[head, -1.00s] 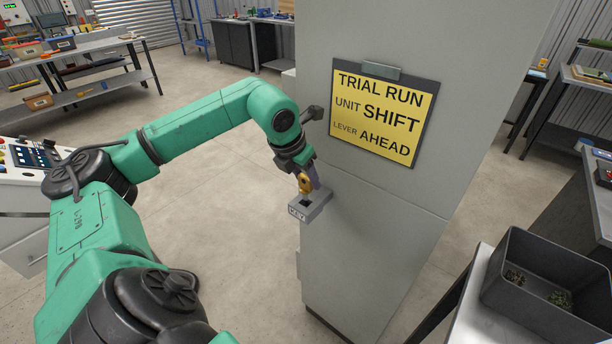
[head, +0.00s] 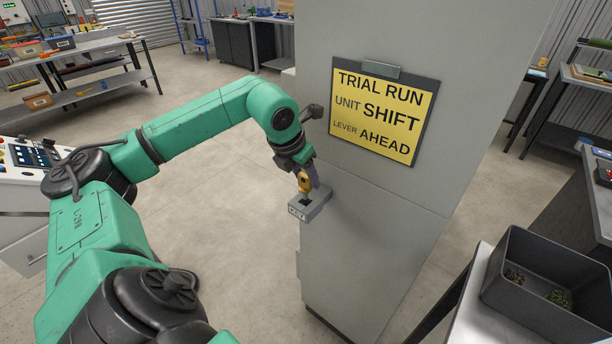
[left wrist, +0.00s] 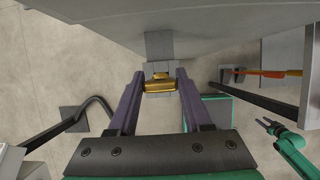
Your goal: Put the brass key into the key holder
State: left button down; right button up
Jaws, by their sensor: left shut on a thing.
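My left gripper (head: 309,176) is beside the tall grey cabinet, shut on the brass key (head: 304,183). In the left wrist view the brass key (left wrist: 158,84) sits between the two purple fingertips. The key holder (head: 316,206) is a small grey block with a KEY label, fixed to the cabinet's side. The key is over the holder's dark opening; its lower end is hard to make out, so I cannot tell whether it is inside. My right gripper (left wrist: 268,126) shows small at the right of the left wrist view, and its fingers look apart.
The cabinet (head: 375,220) stands close to the left gripper, with a yellow sign (head: 375,110) above the holder. A dark grey bin (head: 545,290) stands on a table at lower right. The floor left of the cabinet is clear.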

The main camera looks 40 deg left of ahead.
aim_at(304, 184)
pick_arm(q)
jog(key=shift+f, duration=0.15)
dwell(0.5)
jog(key=shift+f+b, duration=0.3)
jog(key=shift+b, duration=0.15)
jog(key=shift+f+b, duration=1.45)
jog(key=shift+f, duration=0.1)
jog(key=shift+c, duration=1.3)
grip_release()
jog(key=v, duration=0.5)
jog(key=shift+r+b, duration=0.3)
jog(key=shift+b, duration=0.1)
jog(key=p+v, duration=0.1)
jog(key=v, duration=0.8)
jog(key=shift+s+p, duration=0.15)
jog(key=shift+p, duration=0.15)
